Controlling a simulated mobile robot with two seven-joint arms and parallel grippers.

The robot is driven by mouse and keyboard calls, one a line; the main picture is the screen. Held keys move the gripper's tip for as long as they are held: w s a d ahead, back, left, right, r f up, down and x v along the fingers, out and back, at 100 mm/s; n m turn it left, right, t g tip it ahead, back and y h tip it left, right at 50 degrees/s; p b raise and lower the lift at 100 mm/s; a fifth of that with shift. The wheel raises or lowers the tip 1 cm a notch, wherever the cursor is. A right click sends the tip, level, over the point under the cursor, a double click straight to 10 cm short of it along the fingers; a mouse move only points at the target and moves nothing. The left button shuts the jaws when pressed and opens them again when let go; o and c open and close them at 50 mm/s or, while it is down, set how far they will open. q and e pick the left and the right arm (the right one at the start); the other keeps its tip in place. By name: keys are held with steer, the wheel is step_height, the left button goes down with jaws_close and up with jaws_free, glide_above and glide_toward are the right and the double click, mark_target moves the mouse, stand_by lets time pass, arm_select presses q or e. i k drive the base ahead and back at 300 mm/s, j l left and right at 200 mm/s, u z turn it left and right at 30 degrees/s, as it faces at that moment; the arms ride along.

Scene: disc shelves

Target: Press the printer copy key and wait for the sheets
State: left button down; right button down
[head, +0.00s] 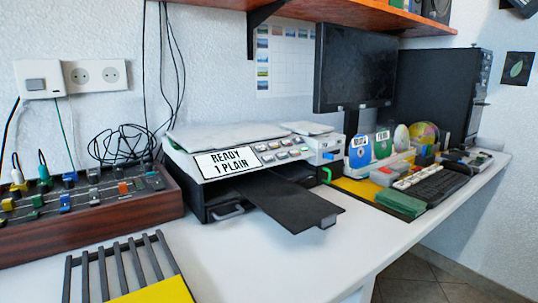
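A printer (192,143) with a light top and dark body stands at the middle of the desk, in the head view. Its front label (227,162) reads "READY 1 PLAIN". Several small keys (282,150) sit on the panel to the right of the label; their markings are too small to read, so I cannot tell which is the copy key. The dark output tray (290,202) sticks out toward me, and I see no sheet on it. Neither of my grippers is in view.
A wooden box of coloured plugs (85,222) stands left of the printer. A dark slatted rack (118,265) and a yellow sheet (155,292) lie in front. Discs (381,145), a keyboard (434,189) and a monitor (355,67) are at right. White desk (270,262) is clear before the tray.

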mark_target(270, 158)
steer(key=i+l+u, duration=0.1)
steer(key=u, duration=0.65)
steer(key=l+u, duration=0.3)
steer(key=l, duration=0.15)
steer(key=i+l+u, duration=0.1)
steer(key=l+u, duration=0.2)
steer(key=l, duration=0.15)
steer(key=l+u, duration=0.2)
steer(key=l, duration=1.25)
